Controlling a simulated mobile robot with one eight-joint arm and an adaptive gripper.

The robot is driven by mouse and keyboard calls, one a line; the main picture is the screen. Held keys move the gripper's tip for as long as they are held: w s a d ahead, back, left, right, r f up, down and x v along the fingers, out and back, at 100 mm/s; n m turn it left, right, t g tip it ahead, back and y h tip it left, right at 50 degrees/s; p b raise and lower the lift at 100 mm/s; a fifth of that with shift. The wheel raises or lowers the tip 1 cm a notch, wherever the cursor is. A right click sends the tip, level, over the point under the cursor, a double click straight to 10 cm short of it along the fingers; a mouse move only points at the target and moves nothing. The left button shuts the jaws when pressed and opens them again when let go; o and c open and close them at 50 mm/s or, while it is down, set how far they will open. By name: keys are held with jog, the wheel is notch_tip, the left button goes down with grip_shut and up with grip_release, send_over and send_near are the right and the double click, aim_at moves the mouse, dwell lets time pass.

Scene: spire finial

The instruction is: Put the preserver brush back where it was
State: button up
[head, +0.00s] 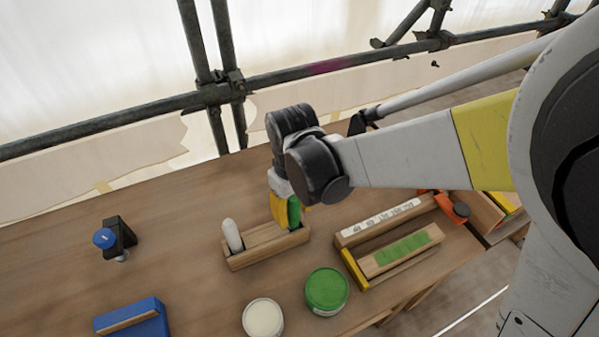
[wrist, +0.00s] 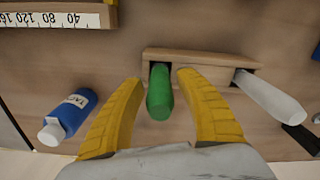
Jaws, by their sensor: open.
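A green-handled thing, which I take to be the preserver brush (wrist: 159,98), stands in one end of a small wooden holder (wrist: 205,58) in the wrist view; its lower end is hidden. In the head view its green handle (head: 294,212) shows beside my finger at the right end of the holder (head: 250,262). My gripper (wrist: 163,76) is open, with one yellow finger on each side of the green handle. I see narrow gaps between handle and fingers. A white handle (head: 232,235) stands in the holder's left end.
In front of the holder stand a green-topped tin (head: 327,290) and a pale-topped tin (head: 263,317). A wooden tray with a scale (head: 380,222) lies to the right. A blue bottle (wrist: 70,115) is near my finger. A blue-capped black item (head: 118,238) and blue block (head: 132,318) are left.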

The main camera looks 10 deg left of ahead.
notch_tip(320, 180, up, 10)
jog(key=p, duration=0.3)
jog(key=shift+d+r, duration=0.1)
jog(key=s+d+r+m+t, duration=0.1)
jog(key=d+r+m+t, duration=0.1)
jog(key=d, duration=0.6)
jog(key=s+d+r+m+t, duration=0.2)
jog(key=d+m, duration=0.2)
jog(key=d, duration=0.5)
jog(key=s+d+r+m+t, duration=0.2)
jog(key=d+r+m+t, duration=0.1)
jog(key=d, duration=0.5)
jog(key=shift+s+d, duration=0.2)
jog(key=shift+s, duration=0.05)
